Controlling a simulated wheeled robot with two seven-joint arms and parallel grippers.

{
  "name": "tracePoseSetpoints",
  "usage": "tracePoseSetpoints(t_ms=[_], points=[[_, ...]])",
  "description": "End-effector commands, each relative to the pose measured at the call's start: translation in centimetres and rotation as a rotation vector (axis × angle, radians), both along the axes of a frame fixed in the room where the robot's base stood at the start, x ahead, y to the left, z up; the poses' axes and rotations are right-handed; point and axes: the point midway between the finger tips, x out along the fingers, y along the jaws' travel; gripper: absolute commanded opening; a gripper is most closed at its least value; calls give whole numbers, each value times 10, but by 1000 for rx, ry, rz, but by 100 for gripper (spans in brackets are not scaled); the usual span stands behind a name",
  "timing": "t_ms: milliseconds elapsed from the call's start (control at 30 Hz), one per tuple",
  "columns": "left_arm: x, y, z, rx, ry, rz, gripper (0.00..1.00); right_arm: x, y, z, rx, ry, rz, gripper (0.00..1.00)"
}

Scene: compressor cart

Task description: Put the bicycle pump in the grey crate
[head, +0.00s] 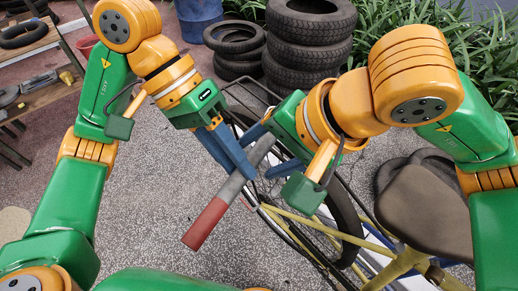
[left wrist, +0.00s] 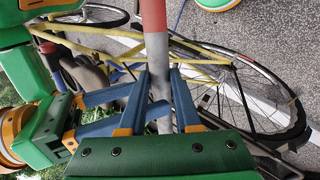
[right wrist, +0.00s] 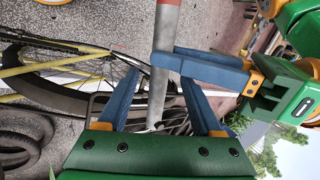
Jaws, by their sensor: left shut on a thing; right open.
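The bicycle pump (head: 228,188) is a grey tube with a red end, slanting from upper right to lower left in the head view. My left gripper (head: 240,163) is shut on its grey part. The pump also runs between my left fingers in the left wrist view (left wrist: 158,50). My right gripper (head: 263,150) is open at the upper grey end. In the right wrist view, the pump (right wrist: 164,45) passes between or in front of its spread fingers; contact is unclear. I cannot make out the grey crate in any view.
A bicycle with a yellow frame (head: 320,228) and dark saddle (head: 425,210) is below and right of the grippers. Stacked tyres (head: 310,40) and a blue bin (head: 198,18) stand behind. A wooden bench (head: 35,65) is at far left. Speckled ground (head: 140,200) is clear at left.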

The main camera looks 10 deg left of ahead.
Motion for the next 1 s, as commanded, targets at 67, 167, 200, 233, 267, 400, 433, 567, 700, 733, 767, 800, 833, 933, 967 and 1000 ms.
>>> tracePoseSetpoints(t_ms=[67,167,200,233,267,400,433,567,700,733,767,800,833,933,967,1000], points=[[0,0,0,0,0,0,0,2,5,-9,-1,4,0,67],[0,0,0,0,0,0,0,3,10,-16,0,3,-1,67],[0,0,0,0,0,0,0,4,10,-17,0,3,-1,67],[0,0,0,0,0,0,0,4,11,-17,0,2,-1,67],[0,0,0,0,0,0,0,4,11,-18,0,2,-1,67],[0,0,0,0,0,0,0,4,11,-17,-1,1,-2,67],[0,0,0,0,0,0,0,4,11,-18,-1,1,-2,67],[0,0,0,0,0,0,0,4,11,-17,0,2,-3,32],[0,0,0,0,0,0,0,4,10,-17,1,2,-3,0],[0,0,0,0,0,0,0,4,10,-17,1,2,-3,0],[0,0,0,0,0,0,0,4,10,-17,1,2,-3,0],[0,0,0,0,0,0,0,4,10,-17,1,2,-3,0],[0,0,0,0,0,0,39,4,10,-17,1,2,-3,0],[0,0,0,0,0,0,66,4,10,-17,1,2,-3,0],[0,0,0,0,0,0,66,4,10,-17,1,2,-3,0],[0,0,0,0,0,0,66,4,10,-17,1,2,-3,0]])
